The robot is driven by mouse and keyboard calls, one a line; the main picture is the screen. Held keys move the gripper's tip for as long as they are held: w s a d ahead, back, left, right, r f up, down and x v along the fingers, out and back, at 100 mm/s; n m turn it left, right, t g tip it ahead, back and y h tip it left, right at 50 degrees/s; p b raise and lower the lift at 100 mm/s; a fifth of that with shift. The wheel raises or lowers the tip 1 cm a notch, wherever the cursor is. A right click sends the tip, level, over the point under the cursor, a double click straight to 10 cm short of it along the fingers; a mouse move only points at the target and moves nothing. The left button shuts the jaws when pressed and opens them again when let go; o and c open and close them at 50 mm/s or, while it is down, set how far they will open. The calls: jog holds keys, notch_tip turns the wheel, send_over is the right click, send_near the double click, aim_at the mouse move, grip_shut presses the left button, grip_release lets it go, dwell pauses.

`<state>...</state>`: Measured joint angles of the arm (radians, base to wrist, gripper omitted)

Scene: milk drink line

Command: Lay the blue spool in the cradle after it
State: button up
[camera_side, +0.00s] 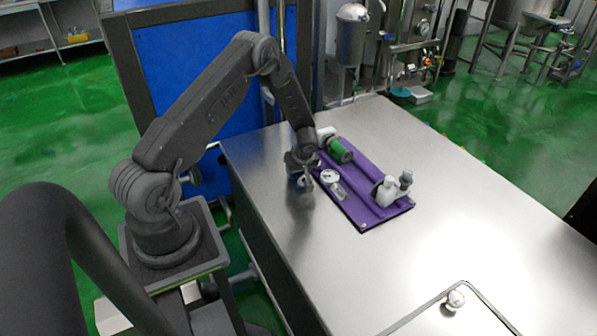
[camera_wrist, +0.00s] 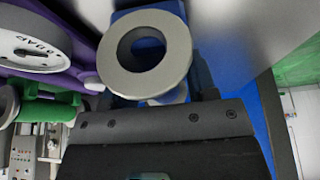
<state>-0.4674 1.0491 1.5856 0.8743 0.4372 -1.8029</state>
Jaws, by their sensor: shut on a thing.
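My gripper (camera_side: 301,180) is over the steel table, just left of the purple board's edge. It is shut on the blue spool (camera_wrist: 176,55), whose pale grey ring-shaped end with a round hole faces the wrist camera. Blue shows around that end; the fingers are mostly hidden. In the side view the spool is small and largely covered by my gripper. A green spool (camera_side: 340,151) lies on the purple board (camera_side: 362,215) and also shows in the wrist view (camera_wrist: 45,108). A small grey piece (camera_side: 338,191) on the board may be a cradle; I cannot tell.
The steel table (camera_side: 470,210) is mostly clear.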

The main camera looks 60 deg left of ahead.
jog(key=r, duration=0.3)
jog(key=s+r, duration=0.1)
jog(key=shift+a+r, duration=0.35)
jog(key=shift+a, duration=0.05)
jog(key=s+a+r, duration=0.5)
jog(key=s+r, duration=0.1)
jog(key=s, duration=0.2)
jog(key=w+d+r+m+t+h, duration=0.1)
jog(key=w+d+r+m+h, duration=0.15)
jog(key=d+m, duration=0.55)
jog(key=w+d+r+m+t+h, duration=0.1)
jog(key=w+d+r+m+t, duration=0.2)
jog(key=d, duration=0.8)
jog(key=w+d+r+m+h, duration=0.1)
jog(key=w+d+r+m, duration=0.4)
jog(key=d, duration=0.5)
jog(key=w+a+f+m+g+h, duration=0.3)
jog(key=w+a+f+m+h, duration=0.1)
jog(key=w+a+f+m, duration=1)
jog(key=shift+w+x, duration=0.2)
jog(key=shift+x, duration=0.7)
jog(key=shift+w+x, duration=0.2)
jog(key=shift+x, duration=0.7)
jog(key=shift+w+x, duration=0.25)
jog(key=shift+x, duration=0.6)
jog(key=shift+a+f, duration=0.1)
jog(key=shift+f, duration=0.05)
